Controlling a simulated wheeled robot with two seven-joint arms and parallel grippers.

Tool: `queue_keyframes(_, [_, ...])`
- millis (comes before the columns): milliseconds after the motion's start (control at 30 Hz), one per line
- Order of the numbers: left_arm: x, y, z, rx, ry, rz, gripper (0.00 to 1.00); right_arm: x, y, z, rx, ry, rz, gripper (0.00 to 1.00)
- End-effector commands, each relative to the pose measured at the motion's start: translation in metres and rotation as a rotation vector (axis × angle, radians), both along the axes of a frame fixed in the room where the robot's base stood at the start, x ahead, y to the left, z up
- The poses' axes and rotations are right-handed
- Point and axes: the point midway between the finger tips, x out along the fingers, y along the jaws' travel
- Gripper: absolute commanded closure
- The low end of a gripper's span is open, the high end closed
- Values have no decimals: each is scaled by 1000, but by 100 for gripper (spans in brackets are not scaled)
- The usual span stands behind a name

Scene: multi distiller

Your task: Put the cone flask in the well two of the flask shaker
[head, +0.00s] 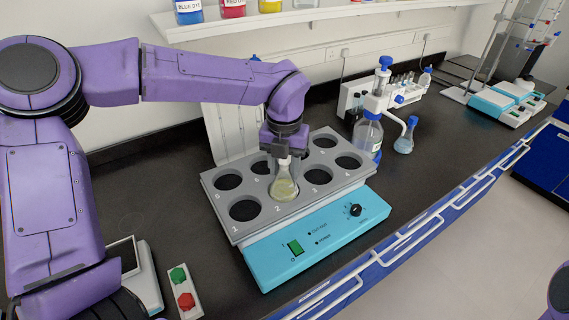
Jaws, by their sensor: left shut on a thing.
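The cone flask (284,187) is clear glass with a pale yellowish content. My left gripper (283,157) is shut on its neck from above and holds it upright. The flask shaker (318,235) has a turquoise base and a grey top plate with numbered round wells. The flask is at well two, in the front row, just behind the printed 2. Its body covers most of that well, so I cannot tell whether its bottom rests inside or hangs just above. My right gripper is out of view.
Well one (245,210) and well three (318,176) are empty on either side. A blue-capped bottle with a dispenser (368,134) and a small flask (404,141) stand behind right. A balance (140,275) and a red-green button box (184,291) are front left. A blue rail (425,230) edges the bench.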

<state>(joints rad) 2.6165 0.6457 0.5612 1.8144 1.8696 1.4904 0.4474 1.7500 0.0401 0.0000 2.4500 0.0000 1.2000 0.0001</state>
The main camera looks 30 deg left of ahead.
Motion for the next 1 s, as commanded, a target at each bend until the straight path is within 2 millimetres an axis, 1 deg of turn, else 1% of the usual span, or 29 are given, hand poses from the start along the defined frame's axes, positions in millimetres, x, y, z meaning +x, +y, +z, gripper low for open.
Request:
queue_keyframes(167, [0,0,-2,0,1,1,100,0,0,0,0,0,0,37])
queue_keyframes(200, [0,0,-2,-1,2,1,52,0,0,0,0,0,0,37])
queue_keyframes(267, [0,0,-2,-1,2,1,32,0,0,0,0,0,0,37])
queue_keyframes(300, [0,0,-2,-1,2,1,31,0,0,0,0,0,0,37])
queue_keyframes(567, [0,0,0,0,0,1,31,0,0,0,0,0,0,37])
queue_keyframes(667, [1,0,9,0,-4,0,31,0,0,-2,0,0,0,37])
queue_keyframes(767, [1,0,30,-1,-5,1,31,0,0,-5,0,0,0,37])
queue_keyframes(900, [1,0,67,0,-5,2,31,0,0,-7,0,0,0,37])
queue_keyframes(1000, [1,0,91,0,-4,2,31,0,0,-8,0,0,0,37])
